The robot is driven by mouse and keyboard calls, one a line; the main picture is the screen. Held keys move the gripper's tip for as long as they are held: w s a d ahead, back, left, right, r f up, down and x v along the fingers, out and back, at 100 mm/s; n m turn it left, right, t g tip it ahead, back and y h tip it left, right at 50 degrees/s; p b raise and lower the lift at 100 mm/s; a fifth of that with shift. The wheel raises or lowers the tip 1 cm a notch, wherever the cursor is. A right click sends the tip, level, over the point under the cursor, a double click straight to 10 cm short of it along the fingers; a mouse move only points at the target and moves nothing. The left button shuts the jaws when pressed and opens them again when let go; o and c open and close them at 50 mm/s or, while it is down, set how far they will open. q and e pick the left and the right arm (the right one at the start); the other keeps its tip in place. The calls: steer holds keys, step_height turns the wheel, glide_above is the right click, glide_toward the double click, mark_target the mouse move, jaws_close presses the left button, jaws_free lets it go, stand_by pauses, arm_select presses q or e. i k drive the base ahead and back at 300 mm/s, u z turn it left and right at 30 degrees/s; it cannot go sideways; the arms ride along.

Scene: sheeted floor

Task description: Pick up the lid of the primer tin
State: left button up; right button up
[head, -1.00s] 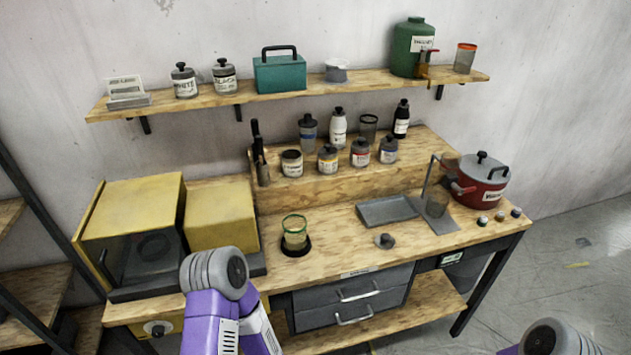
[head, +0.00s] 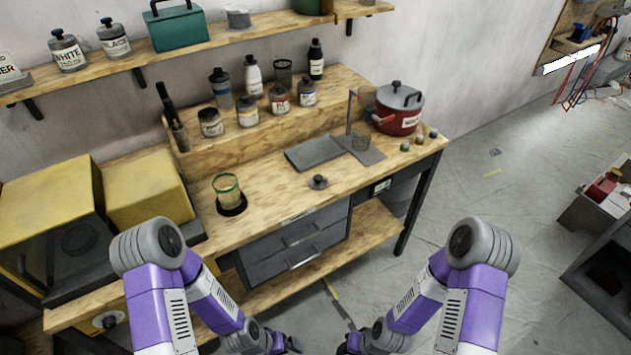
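A small grey lid with a dark knob (head: 318,182) lies on the bench top, in front of a grey tray. It is the only loose lid that I see. A cream-labelled tin (head: 210,122) on the raised step has a dark top with no knob; its label is too small to read, so I cannot tell if it is the primer tin. My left gripper (head: 288,343) and my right gripper (head: 347,346) are low at the bottom edge, in front of and below the bench, away from the lid. Only small dark parts of them show, and their fingers are unclear.
A green-rimmed glass jar (head: 228,190) stands on a black pad left of the lid. The grey tray (head: 314,152) and a red pot (head: 398,110) are behind and right. Several knobbed jars stand on the step. The bench front around the lid is clear.

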mark_target(318, 181)
steer(key=z, duration=1.5)
steer(key=i, duration=1)
steer(key=u, duration=2.6)
